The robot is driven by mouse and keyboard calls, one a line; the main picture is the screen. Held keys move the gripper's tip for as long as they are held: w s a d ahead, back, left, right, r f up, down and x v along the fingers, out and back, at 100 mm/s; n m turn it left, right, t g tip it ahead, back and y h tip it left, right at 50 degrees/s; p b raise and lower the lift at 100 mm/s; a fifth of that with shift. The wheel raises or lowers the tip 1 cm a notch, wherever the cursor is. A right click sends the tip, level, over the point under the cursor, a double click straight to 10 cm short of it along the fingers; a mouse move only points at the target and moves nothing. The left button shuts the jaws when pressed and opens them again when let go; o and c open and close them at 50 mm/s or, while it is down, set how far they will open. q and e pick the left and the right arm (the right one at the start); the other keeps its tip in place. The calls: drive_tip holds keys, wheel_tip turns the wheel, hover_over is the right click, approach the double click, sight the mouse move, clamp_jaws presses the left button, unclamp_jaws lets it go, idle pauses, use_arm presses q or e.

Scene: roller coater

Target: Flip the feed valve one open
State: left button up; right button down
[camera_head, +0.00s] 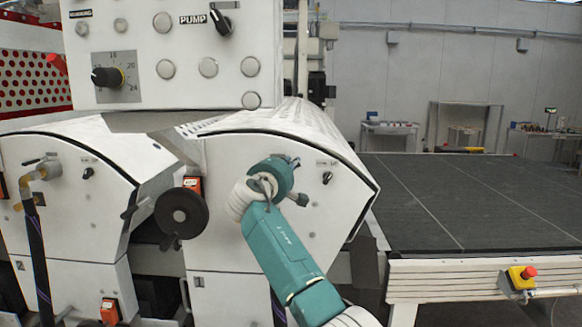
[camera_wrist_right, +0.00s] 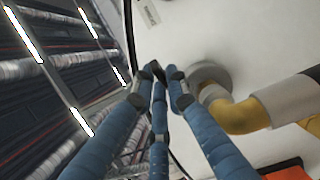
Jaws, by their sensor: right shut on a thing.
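Feed valve one is on the white front panel (camera_head: 215,225) of the coater unit marked 1. In the head view my right arm (camera_head: 285,255) covers it. In the right wrist view its brass elbow pipe (camera_wrist_right: 240,116) and round grey fitting (camera_wrist_right: 208,76) stand right of my fingers. My right gripper (camera_wrist_right: 158,78) is shut at the fitting's left, its blue fingers drawn together. What they hold, likely the valve's lever, is hidden between the tips, so its angle cannot be told. My left gripper is in neither view.
Unit 2 at the left has a similar brass valve (camera_head: 43,170) with a hose. A dark handwheel (camera_head: 181,213) stands just left of my right arm. A control box (camera_head: 170,55) with knobs is above. A dark conveyor bed (camera_head: 470,195) lies at right.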

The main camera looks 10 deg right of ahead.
drive_tip(key=shift+d, duration=0.1)
drive_tip(key=c, duration=1.9)
unclamp_jaws()
drive_tip(key=shift+o, duration=0.9)
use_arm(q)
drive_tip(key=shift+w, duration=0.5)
use_arm(e)
drive_tip(key=v, duration=1.2)
drive_tip(key=shift+w+f, duration=0.1)
